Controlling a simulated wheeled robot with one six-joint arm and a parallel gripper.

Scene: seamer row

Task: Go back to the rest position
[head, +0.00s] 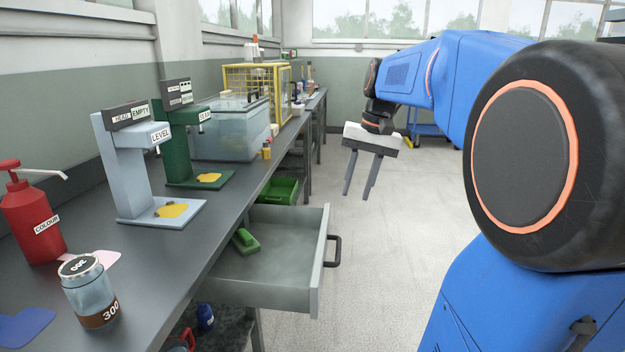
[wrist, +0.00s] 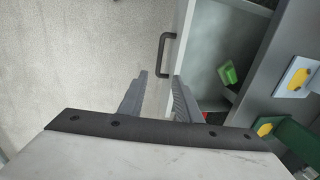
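My gripper (head: 358,176) hangs in the air to the right of the open drawer, over the floor, with its fingers pointing down. In the wrist view its two fingers (wrist: 158,95) stand apart with nothing between them, so it is open and empty. The blue arm (head: 435,85) reaches across the upper right of the head view. The drawer (head: 290,265) is pulled out from under the bench, with a green object (head: 245,241) inside it. The drawer handle (head: 331,250) also shows in the wrist view (wrist: 166,54).
The bench (head: 195,232) runs along the left with a grey stand (head: 130,170), a green stand (head: 178,140), a jar (head: 90,292), a red pump bottle (head: 32,215) and a clear tank (head: 235,132). A green bin (head: 280,190) sits beyond the drawer. The floor (head: 390,240) on the right is clear.

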